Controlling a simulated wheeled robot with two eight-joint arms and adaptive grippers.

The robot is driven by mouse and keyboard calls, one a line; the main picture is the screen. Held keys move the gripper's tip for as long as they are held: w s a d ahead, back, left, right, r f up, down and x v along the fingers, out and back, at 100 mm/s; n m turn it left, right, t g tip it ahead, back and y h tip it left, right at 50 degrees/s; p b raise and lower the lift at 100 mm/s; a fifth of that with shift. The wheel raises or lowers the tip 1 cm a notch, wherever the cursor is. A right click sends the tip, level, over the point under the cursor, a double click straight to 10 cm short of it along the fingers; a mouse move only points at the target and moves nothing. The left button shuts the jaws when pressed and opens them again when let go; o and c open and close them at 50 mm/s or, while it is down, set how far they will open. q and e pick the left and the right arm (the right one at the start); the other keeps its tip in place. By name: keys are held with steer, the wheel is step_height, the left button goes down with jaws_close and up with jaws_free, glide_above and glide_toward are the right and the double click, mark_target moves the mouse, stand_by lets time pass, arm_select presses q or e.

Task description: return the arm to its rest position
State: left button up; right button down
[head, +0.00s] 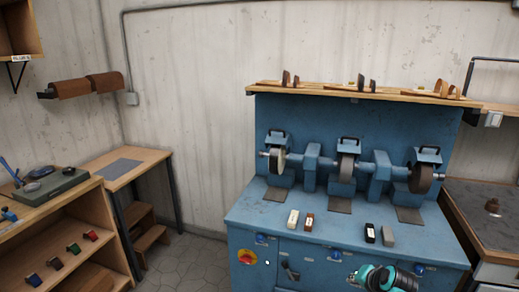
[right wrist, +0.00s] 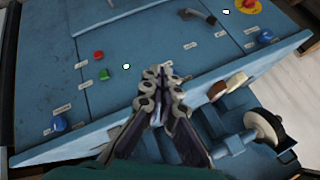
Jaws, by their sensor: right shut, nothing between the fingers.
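My right arm shows at the bottom right of the head view as a teal and black shape in front of the blue grinding bench (head: 330,222). Its gripper (head: 356,278) is small there and partly hidden by the arm. In the right wrist view my right gripper (right wrist: 158,82) has its fingers together and is empty, above the bench's blue front panel (right wrist: 130,45). My left gripper and left arm are not in view.
The bench carries grinding wheels (head: 278,160) and small blocks (head: 293,217). A red emergency button (head: 246,257) and other controls sit on its front. A wooden shelf unit (head: 95,262) stands left, a dark-topped table (head: 485,213) right. Open floor (head: 190,258) lies between.

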steer(key=s+a+r+n, duration=0.1)
steer(key=s+a+n, duration=0.2)
steer(key=s, duration=0.5)
steer(key=s+a+r+n, duration=0.2)
steer(key=s+a, duration=0.3)
steer(key=s, duration=0.2)
steer(key=s+a+r+n+g+h, duration=0.1)
steer(key=s+a+r+n, duration=0.1)
steer(key=s, duration=0.6)
steer(key=shift+s+a+r+n, duration=0.15)
steer(key=shift+s+a+n, duration=0.2)
steer(key=shift+a+n, duration=0.65)
